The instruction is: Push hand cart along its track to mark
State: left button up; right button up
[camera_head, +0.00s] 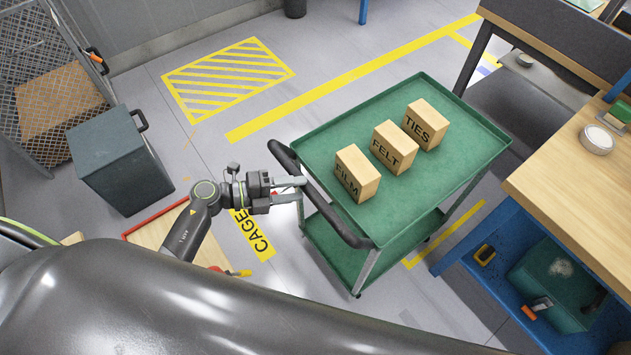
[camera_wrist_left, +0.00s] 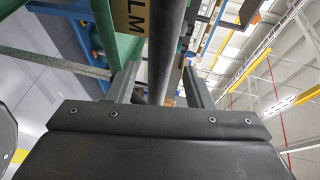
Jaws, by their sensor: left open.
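The green hand cart (camera_head: 440,205) stands right of centre, its black handle bar (camera_head: 345,232) along its left side. Three boxes stand on its top tray, marked FILM (camera_head: 357,173), FELT (camera_head: 395,147) and TIES (camera_head: 425,124). My left gripper (camera_head: 304,189) is open at the handle, its fingers pointing right. In the left wrist view the handle bar (camera_wrist_left: 165,50) runs up between the two open fingers (camera_wrist_left: 158,80); I cannot tell whether they touch it. Yellow floor lines (camera_head: 350,79) and a striped yellow rectangle (camera_head: 228,79) lie beyond the cart. My right gripper is out of view.
A wooden workbench (camera_head: 560,180) on a blue frame stands close at right. A grey-green bin (camera_head: 120,165) and mesh cage (camera_head: 45,75) stand at left. Floor behind the cart is clear.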

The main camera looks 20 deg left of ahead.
pick_arm(q)
jog(key=p+x, duration=0.1)
jog(key=x, duration=0.4)
jog(key=shift+w+d+f, duration=0.1)
jog(key=shift+w+d, duration=0.05)
jog(key=shift+d, duration=0.15)
grip_shut()
